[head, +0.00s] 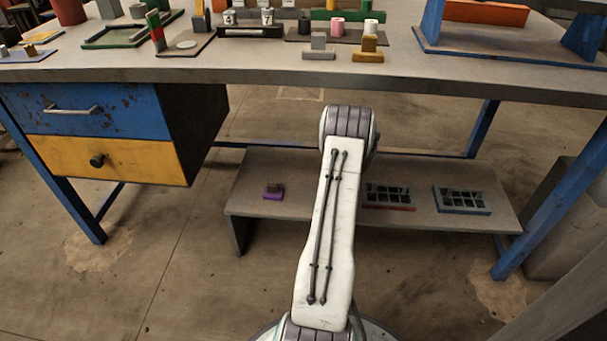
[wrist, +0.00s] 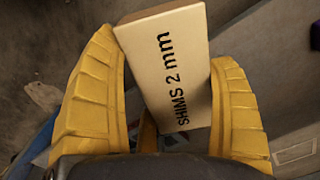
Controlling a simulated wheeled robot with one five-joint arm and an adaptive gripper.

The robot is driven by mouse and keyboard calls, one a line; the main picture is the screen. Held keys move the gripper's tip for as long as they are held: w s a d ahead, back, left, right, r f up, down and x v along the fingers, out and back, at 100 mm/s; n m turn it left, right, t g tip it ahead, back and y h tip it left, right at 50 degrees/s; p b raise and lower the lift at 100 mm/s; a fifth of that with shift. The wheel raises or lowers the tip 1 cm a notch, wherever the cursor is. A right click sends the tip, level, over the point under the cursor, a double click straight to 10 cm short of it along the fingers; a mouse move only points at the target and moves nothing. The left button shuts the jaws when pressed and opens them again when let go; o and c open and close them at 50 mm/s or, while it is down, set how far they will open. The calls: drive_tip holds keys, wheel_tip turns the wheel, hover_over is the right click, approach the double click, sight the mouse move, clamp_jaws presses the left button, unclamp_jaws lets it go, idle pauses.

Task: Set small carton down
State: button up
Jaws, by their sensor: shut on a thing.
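The small carton (wrist: 165,65) is a cream box printed "SHIMS 2 mm" in black. In the wrist view it sits tilted between the two yellow ribbed fingers of my gripper (wrist: 166,55). The gripper is shut on it, one finger along each side. Neither the gripper nor the carton shows in the head view, where only my white arm is visible. The wrist view does not show clearly whether the carton touches any surface.
A grey workbench (head: 260,68) carries several blocks and trays along its far side; its front strip is mostly clear. The low shelf (head: 310,170) below holds a small purple-based item (head: 273,191) and two gridded trays (head: 462,199). Blue and yellow drawers (head: 110,158) hang at left.

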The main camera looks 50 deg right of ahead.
drive_tip(key=d+m, duration=0.1)
drive_tip(key=m, duration=0.1)
drive_tip(key=w+d+r+m, duration=0.1)
drive_tip(key=m, duration=0.1)
drive_tip(key=w+d+m, duration=0.1)
drive_tip(key=d+m, duration=0.1)
drive_tip(key=shift+w+d+r, duration=0.1)
drive_tip(key=shift+w+r, duration=0.05)
drive_tip(key=shift+w, duration=0.05)
drive_tip(key=m, duration=0.2)
drive_tip(key=shift+w+d+r+m, duration=0.15)
drive_tip(key=shift+d+m, duration=0.15)
drive_tip(key=shift+m, duration=0.1)
drive_tip(key=m, duration=0.4)
drive_tip(key=shift+m, duration=0.3)
drive_tip(key=shift+w, duration=0.1)
